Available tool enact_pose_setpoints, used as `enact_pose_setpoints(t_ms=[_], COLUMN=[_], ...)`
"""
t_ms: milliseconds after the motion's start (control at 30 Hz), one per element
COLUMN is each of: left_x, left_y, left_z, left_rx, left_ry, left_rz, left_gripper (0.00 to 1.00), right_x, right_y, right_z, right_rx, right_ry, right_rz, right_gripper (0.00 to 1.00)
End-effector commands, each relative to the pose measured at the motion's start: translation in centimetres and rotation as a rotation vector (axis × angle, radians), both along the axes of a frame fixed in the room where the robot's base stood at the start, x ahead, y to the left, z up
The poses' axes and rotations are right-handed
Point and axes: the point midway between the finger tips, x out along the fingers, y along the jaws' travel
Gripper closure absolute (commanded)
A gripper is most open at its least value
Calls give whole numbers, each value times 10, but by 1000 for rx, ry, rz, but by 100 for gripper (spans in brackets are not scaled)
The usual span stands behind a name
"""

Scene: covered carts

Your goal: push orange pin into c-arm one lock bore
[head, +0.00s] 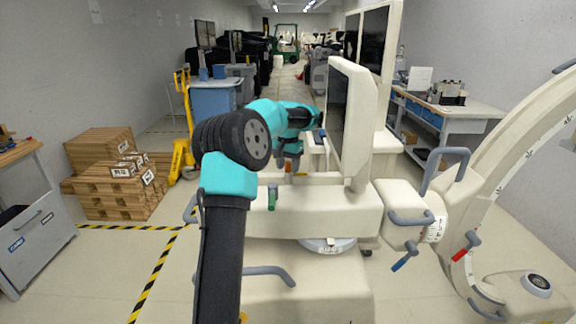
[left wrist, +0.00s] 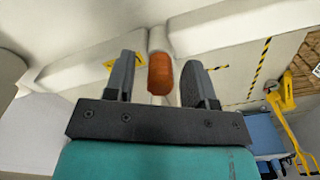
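The orange pin (left wrist: 160,74) is a short rounded cylinder in the left wrist view, with a pale cylindrical part directly behind it. In the head view a small orange patch of it shows (head: 288,167) just below the gripper. My left gripper (left wrist: 160,64) has its two dark fingers apart, one on each side of the pin, with gaps visible on both sides. In the head view the left gripper (head: 289,157) hangs over the cream c-arm cart (head: 330,208). The bore is hidden from view. My right gripper is not seen.
A green handle (head: 272,199) stands on the cart's near edge. A monitor (head: 350,120) rises right of my gripper. The large cream C-shaped arm (head: 500,165), with blue (head: 403,262) and red (head: 464,248) handles, fills the right.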

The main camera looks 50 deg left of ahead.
Motion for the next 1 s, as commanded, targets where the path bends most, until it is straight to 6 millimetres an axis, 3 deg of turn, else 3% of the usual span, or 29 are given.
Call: enact_pose_setpoints(t_ms=[267, 467, 1000], left_x=[0, 1, 1], left_y=[0, 0, 0], left_z=[1, 13, 107], left_rx=[0, 1, 1], left_ry=[0, -2, -4], left_rz=[0, 0, 1], left_gripper=[48, 48, 48], right_x=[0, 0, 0], right_y=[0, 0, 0], right_z=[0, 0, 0], right_rx=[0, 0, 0], right_ry=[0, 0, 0], right_rz=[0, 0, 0], right_gripper=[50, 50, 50])
